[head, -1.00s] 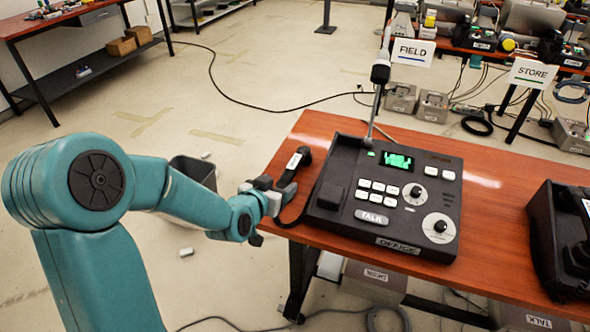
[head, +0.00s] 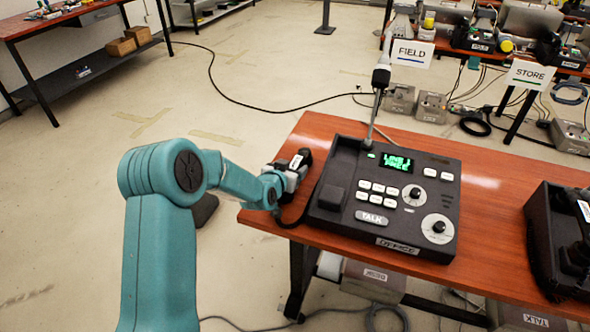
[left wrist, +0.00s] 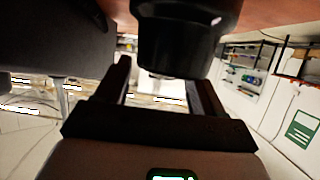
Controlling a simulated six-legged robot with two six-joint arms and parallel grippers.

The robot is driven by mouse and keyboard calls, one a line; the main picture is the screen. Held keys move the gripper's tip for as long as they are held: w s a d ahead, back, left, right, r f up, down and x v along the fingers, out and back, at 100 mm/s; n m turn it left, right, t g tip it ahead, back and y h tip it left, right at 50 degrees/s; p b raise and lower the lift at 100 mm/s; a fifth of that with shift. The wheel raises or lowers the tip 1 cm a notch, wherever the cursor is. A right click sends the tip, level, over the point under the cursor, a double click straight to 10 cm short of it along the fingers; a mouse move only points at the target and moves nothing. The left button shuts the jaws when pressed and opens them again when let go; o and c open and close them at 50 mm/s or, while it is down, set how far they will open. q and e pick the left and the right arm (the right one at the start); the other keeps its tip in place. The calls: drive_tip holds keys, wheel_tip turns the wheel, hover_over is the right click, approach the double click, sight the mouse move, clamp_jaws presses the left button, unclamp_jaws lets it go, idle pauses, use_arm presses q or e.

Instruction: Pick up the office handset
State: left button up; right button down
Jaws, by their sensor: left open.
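The office handset (head: 303,158) is black with a white label and lies on the wooden table, just left of the OFFICE console (head: 336,222). My left gripper (head: 290,176) is at the handset's near left side and covers its lower part. In the left wrist view, the open fingers (left wrist: 164,82) stand on either side of the handset's dark rounded end (left wrist: 185,38). I cannot tell whether they touch it. The console also shows as a dark block (left wrist: 50,45) at upper left there. My right gripper is not in view.
A gooseneck microphone (head: 381,77) rises from the back of the console. A second dark console (head: 545,235) stands at the table's right. The table (head: 480,185) is bare between them. FIELD (head: 412,53) and STORE (head: 532,74) signs stand behind.

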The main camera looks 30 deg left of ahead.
use_arm(q)
drive_tip(key=shift+x, duration=1.1)
drive_tip(key=shift+s, duration=0.15)
drive_tip(key=shift+c, duration=0.9)
drive_tip(key=c, duration=1)
drive_tip(key=shift+c, duration=0.2)
